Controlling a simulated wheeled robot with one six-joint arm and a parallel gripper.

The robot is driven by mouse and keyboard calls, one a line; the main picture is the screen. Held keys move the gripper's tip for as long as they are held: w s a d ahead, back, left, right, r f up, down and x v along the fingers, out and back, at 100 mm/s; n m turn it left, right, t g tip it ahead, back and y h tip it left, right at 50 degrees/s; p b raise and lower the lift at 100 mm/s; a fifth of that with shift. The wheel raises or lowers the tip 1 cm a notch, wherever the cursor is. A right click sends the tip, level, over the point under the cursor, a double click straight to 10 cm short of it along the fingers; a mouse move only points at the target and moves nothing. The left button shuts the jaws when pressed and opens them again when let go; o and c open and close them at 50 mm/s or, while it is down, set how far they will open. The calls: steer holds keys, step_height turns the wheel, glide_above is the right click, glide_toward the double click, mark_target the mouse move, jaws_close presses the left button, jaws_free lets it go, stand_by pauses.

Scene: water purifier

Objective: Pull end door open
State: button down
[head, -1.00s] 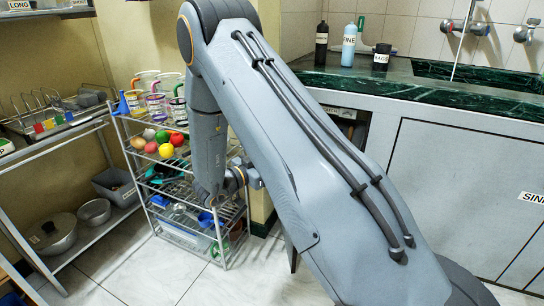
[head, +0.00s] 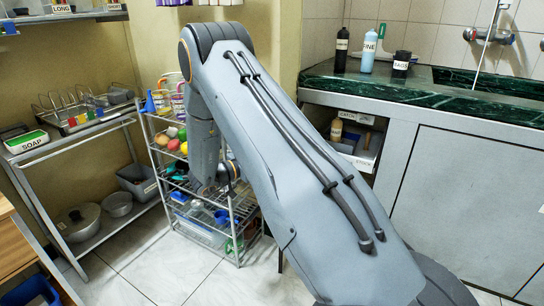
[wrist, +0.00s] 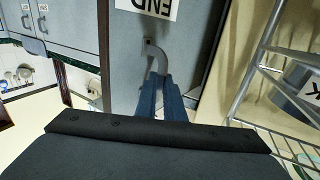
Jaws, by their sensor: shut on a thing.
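The end door (wrist: 125,70) fills the middle of the wrist view as a grey-blue panel with an upside-down END label (wrist: 150,5). Its curved metal handle (wrist: 157,55) sits below the label. My gripper (wrist: 163,78), with two blue fingers, is shut on this handle. In the head view my arm hides the gripper, the handle and nearly all of the door. The end compartment (head: 357,138) of the counter shows beside my arm, open at the front, with bottles on a labelled shelf inside.
A wire rack (head: 235,208) with colored balls and cups stands close to my forearm. A shelf unit (head: 75,140) with pots is at the left. The sink counter (head: 450,100) bounds the right. White floor tiles (head: 150,275) lie clear in front.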

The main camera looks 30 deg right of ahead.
steer(key=c, duration=1.9)
jaws_free()
steer(key=shift+d+r, duration=0.1)
steer(key=shift+d, duration=0.1)
steer(key=shift+o, duration=0.2)
steer(key=shift+a, duration=0.3)
steer(key=a+p, duration=0.1)
steer(key=a, duration=0.6)
steer(key=shift+s+a, duration=0.3)
steer(key=shift+a, duration=0.05)
